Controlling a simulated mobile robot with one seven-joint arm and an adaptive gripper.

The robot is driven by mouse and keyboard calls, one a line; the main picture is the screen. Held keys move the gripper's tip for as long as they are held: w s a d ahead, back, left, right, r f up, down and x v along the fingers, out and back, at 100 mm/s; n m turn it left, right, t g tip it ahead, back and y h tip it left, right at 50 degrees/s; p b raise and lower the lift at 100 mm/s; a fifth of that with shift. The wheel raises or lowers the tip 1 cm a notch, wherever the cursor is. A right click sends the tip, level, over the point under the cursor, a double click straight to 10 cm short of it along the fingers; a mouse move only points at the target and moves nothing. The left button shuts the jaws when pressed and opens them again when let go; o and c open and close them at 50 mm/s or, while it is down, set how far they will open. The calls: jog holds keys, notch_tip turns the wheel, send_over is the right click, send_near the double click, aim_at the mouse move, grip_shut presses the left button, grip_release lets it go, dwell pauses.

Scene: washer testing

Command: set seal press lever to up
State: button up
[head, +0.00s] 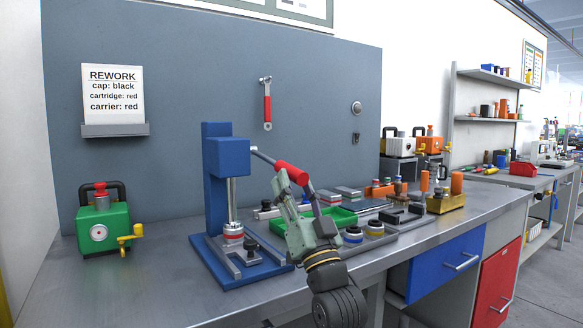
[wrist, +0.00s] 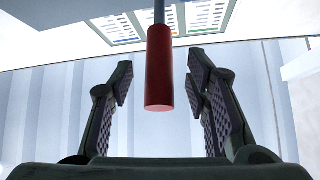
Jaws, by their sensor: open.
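The seal press is a blue press (head: 216,180) on the left part of the bench, with a blue base and a silver ram. Its lever (head: 262,155) sticks out from the head to the right and slopes down to a red grip (head: 291,172). A red and silver round part (head: 233,232) sits under the ram. My gripper (head: 296,186) is at the red grip, below its free end. In the wrist view the red grip (wrist: 160,72) stands between the two open fingers (wrist: 160,85), with a visible gap on both sides.
A green pump-like unit (head: 103,222) stands left of the press. A green tray (head: 338,216) and several small parts lie right of it, close to my arm. A red-handled wrench (head: 267,107) hangs on the back panel. The bench front left is clear.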

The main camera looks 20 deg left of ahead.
aim_at(291, 174)
jog(key=shift+p+x, duration=0.3)
jog(key=shift+x, duration=1.45)
jog(key=shift+c, duration=0.6)
grip_shut()
